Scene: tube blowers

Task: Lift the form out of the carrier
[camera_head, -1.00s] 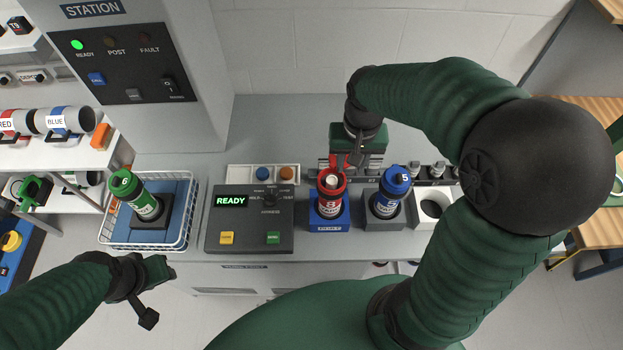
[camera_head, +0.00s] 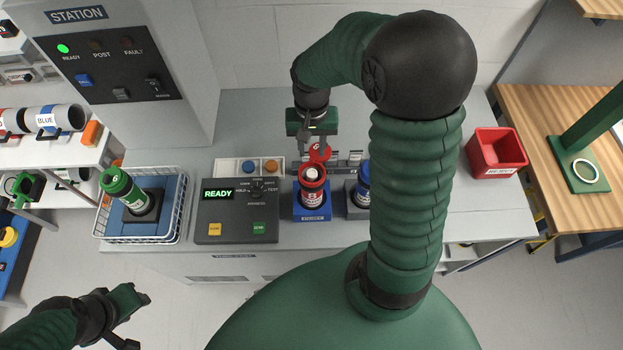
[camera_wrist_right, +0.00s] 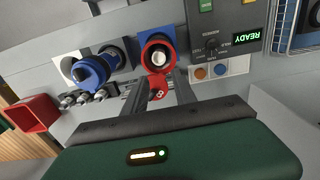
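My right gripper (camera_head: 316,142) is just behind and above the mouth, near the open lid. In the right wrist view its two fingers (camera_wrist_right: 157,80) are apart, with the lid showing between them. My left gripper (camera_head: 142,297) is away at the lower left.
A blue carrier (camera_head: 362,184) stands just right of the red one, partly behind my right arm. A control box (camera_head: 237,220) reading READY is at its left. A wire basket (camera_head: 182,225) with a green carrier (camera_head: 121,187) is further left. A red bin (camera_head: 495,153) sits at right.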

